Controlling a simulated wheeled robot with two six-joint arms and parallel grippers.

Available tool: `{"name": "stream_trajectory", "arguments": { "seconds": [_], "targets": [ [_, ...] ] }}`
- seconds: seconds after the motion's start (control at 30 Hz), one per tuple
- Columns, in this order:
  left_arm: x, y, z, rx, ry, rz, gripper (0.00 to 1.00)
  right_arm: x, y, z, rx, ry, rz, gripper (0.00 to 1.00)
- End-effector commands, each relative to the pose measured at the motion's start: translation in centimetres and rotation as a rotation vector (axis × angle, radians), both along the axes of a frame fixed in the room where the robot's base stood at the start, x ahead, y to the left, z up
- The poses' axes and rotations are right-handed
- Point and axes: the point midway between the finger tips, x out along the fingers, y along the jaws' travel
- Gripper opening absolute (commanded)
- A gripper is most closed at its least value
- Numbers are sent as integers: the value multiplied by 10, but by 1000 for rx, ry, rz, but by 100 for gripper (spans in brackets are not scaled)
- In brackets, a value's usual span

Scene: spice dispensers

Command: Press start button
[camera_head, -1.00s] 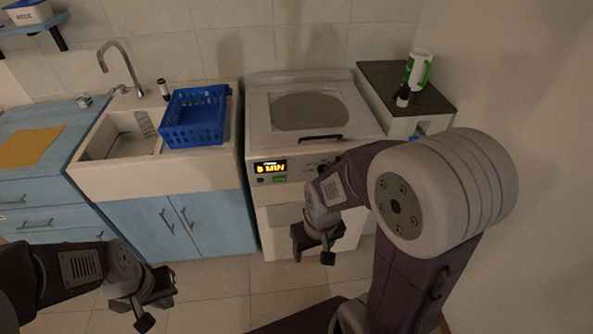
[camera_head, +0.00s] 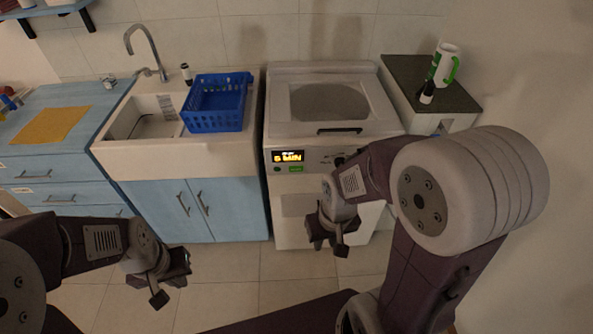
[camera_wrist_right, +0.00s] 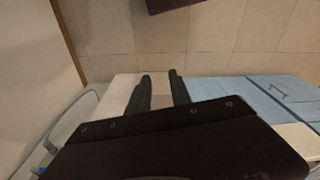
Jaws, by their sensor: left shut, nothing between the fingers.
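The white washing machine (camera_head: 283,129) stands against the back wall with its lid closed. Its front panel has a lit display (camera_head: 288,156) in yellow characters and a small green button (camera_head: 296,169) below it; I cannot read a start label. My right gripper (camera_head: 328,240) hangs in front of the machine, lower and to the right of the green button, apart from it in the picture. In the right wrist view its two dark fingers (camera_wrist_right: 160,80) stand apart with nothing between them. My left gripper (camera_head: 172,280) is shut and empty, low in front of the blue cabinet.
A sink (camera_head: 145,118) and a blue basket (camera_head: 214,121) are left of the machine. A dark-topped side cabinet (camera_head: 412,75) on the right holds a green-handled white jug (camera_head: 442,64) and a small dark bottle (camera_head: 427,93). Tiled floor (camera_head: 230,290) is open in front.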

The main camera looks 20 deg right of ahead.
Motion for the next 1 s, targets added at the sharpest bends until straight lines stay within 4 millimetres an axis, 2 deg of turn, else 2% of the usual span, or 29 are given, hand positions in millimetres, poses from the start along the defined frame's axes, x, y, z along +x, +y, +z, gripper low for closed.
{"name": "stream_trajectory", "arguments": {
  "seconds": [0.03, 0.07, 0.1, 1.0],
  "targets": [
    [0, 0, 0, 0, 0, 0, 0, 0, 0, 0, 0, 0, 0, 9],
    [0, 0, 0, 0, 0, 0, 0, 0, 0, 0, 0, 0, 0, 1],
    [0, 0, 0, 0, 0, 0, 0, 0, 0, 0, 0, 0, 0, 0],
    [0, 0, 0, 0, 0, 0, 0, 0, 0, 0, 0, 0, 0, 0]
  ]
}}
